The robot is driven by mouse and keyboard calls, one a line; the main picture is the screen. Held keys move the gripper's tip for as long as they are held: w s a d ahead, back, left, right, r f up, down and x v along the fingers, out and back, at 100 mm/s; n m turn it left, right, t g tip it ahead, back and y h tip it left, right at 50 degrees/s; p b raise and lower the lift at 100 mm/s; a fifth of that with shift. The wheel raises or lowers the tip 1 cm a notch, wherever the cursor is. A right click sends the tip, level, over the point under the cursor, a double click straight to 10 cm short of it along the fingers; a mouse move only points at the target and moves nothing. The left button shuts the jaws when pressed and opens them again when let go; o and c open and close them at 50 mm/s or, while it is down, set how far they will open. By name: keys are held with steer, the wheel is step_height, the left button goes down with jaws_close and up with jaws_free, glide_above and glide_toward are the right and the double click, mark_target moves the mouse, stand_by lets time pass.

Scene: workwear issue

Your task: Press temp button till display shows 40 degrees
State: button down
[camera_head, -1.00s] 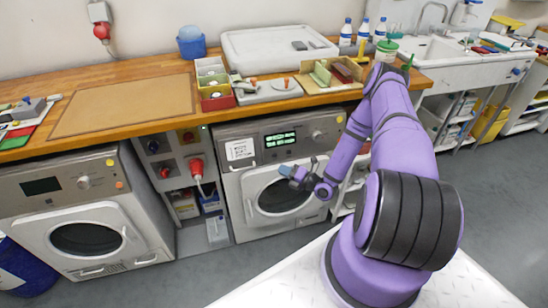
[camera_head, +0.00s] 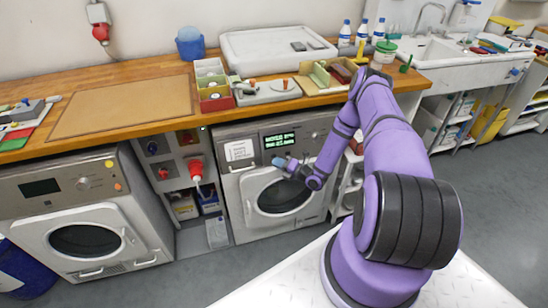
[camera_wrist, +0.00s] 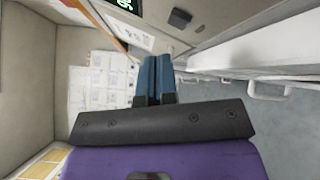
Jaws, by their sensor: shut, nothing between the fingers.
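The lit display (camera_head: 280,140) with green characters is on the control panel of the right-hand washing machine (camera_head: 232,190). Its digits are too small to read in the head view. In the wrist view only part of the display (camera_wrist: 124,4) shows at the top edge. A dark square button (camera_wrist: 180,18) sits on the panel to its right; I cannot read a label on it. My gripper (camera_head: 279,162) is in front of the machine, just below the display, with its blue fingers shut and empty. In the wrist view the fingers (camera_wrist: 155,68) point at the panel, apart from the button.
A white paper label (camera_head: 240,150) is left of the display. A second machine (camera_head: 75,225) with a dark display stands at left. Between them is a unit with red plugs (camera_head: 196,170). The wooden worktop (camera_head: 140,65) above holds boxes and trays.

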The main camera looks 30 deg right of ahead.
steer(key=shift+w+d+f, duration=0.1)
steer(key=shift+w+d, duration=0.05)
steer(key=shift+w, duration=0.4)
steer(key=shift+w, duration=0.1)
stand_by(1.7)
steer(key=shift+w+d+f, duration=0.1)
steer(key=shift+w+f, duration=0.05)
steer(key=shift+w, duration=0.1)
steer(key=shift+w+d+f, duration=0.1)
steer(key=shift+w, duration=0.25)
stand_by(0.6)
steer(key=shift+s, duration=0.15)
steer(key=shift+s+a+r, duration=0.2)
steer(key=shift+s+r, duration=0.05)
steer(key=shift+s, duration=0.3)
stand_by(0.3)
steer(key=shift+s+a+r, duration=0.2)
steer(key=shift+s+r, duration=0.05)
steer(key=shift+s, duration=0.5)
steer(key=shift+s+a+r, duration=0.25)
steer(key=shift+s, duration=0.55)
steer(key=shift+s+a+r, duration=0.2)
steer(key=shift+s+r, duration=0.05)
steer(key=shift+s, duration=0.5)
stand_by(1.2)
